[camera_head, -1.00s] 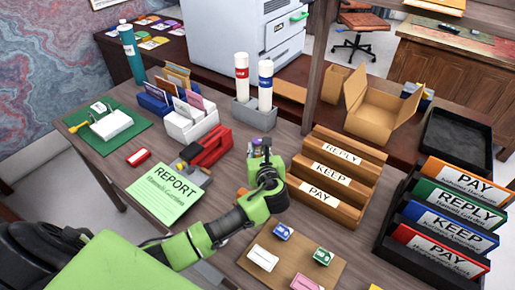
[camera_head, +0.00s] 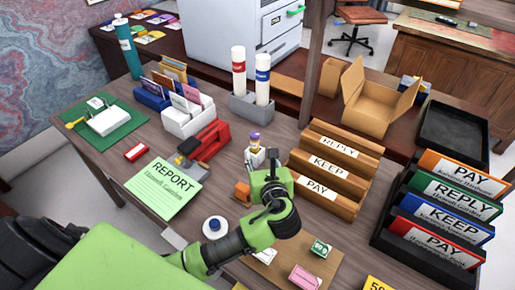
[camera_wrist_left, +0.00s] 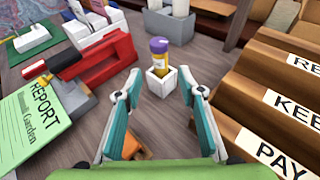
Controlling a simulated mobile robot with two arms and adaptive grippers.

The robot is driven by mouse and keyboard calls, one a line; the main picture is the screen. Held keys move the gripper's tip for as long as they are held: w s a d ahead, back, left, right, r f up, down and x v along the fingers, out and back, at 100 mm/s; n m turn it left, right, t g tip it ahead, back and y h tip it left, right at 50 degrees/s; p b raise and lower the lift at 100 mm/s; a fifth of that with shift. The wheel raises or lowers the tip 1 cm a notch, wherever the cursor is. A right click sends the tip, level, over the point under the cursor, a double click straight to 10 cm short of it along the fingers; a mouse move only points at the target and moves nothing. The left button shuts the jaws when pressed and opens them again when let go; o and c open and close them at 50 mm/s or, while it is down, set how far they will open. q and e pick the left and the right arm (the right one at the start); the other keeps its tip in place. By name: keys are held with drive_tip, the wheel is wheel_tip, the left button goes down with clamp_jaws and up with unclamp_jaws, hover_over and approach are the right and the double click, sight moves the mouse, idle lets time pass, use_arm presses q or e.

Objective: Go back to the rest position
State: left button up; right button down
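My left gripper (camera_head: 272,182) is above the desk, left of the wooden sorter, its fingers mostly hidden by the wrist in the head view. In the left wrist view, its two teal-and-grey fingers (camera_wrist_left: 167,88) are spread apart with nothing held between them. Just beyond the fingertips stands a small white square holder (camera_wrist_left: 161,82) with a yellow, purple-capped bottle (camera_wrist_left: 159,55) upright in it. The holder and bottle (camera_head: 254,152) also show in the head view, apart from the gripper. My right gripper is in neither view.
The wooden sorter (camera_head: 318,205) is close on the right. A round white item (camera_head: 215,227) and an orange block (camera_head: 242,193) sit near my arm. A board with small stamps (camera_head: 328,262) lies in front.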

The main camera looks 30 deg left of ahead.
use_arm(q)
drive_tip(key=shift+v, duration=1.1)
